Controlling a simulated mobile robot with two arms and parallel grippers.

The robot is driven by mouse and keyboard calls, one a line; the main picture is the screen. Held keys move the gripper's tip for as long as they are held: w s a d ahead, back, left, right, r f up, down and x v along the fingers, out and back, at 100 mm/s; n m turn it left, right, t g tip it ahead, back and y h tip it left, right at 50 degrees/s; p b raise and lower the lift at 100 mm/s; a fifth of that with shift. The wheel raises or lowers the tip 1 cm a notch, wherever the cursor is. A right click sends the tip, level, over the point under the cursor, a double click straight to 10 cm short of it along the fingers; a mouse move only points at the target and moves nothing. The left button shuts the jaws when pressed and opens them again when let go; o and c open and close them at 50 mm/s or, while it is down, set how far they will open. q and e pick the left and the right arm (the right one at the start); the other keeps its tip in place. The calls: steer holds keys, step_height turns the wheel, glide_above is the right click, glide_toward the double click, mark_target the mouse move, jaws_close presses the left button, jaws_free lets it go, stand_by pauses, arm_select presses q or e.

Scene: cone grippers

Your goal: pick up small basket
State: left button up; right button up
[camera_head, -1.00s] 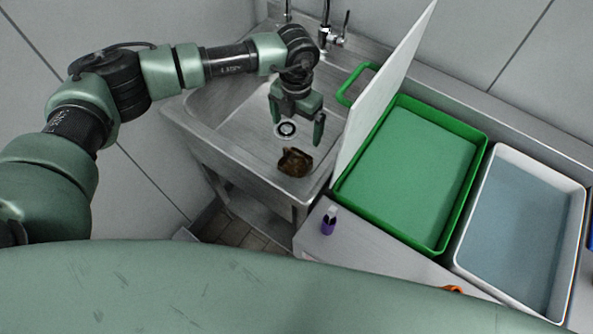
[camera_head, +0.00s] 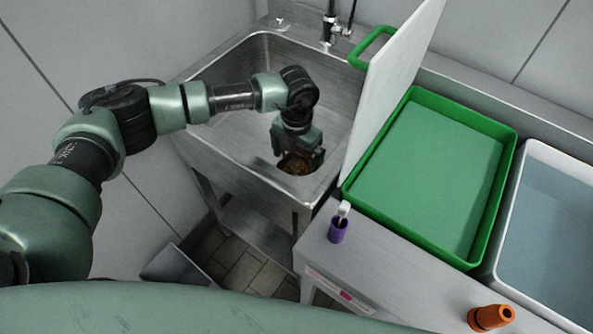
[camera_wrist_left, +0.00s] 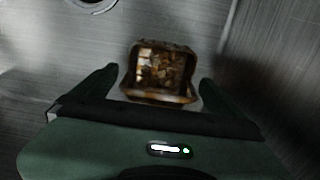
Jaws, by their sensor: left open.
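The small basket (camera_head: 296,164) is brown and lies in the steel sink, partly hidden under my left gripper in the head view. In the left wrist view the basket (camera_wrist_left: 160,72) shows its hollow inside, just ahead of and between the fingers. My left gripper (camera_head: 297,160) points down over it, and its two fingers (camera_wrist_left: 158,88) are spread wide on either side of the basket. My right gripper is not in view.
The sink wall (camera_head: 338,135) and a tall white board (camera_head: 385,85) stand right of the gripper. A green tray (camera_head: 430,170) and a white tray (camera_head: 550,240) sit farther right. A purple bottle (camera_head: 338,230) and an orange cone-shaped item (camera_head: 491,317) stand on the counter. The drain (camera_wrist_left: 92,4) lies beyond the basket.

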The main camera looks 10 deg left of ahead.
mark_target(297, 172)
arm_select(q)
step_height(297, 172, down, 3)
steer(key=shift+f+b, duration=0.1)
steer(key=shift+b, duration=0.55)
steer(key=shift+c, duration=0.3)
steer(key=c, duration=1.3)
steer(key=shift+r, duration=0.25)
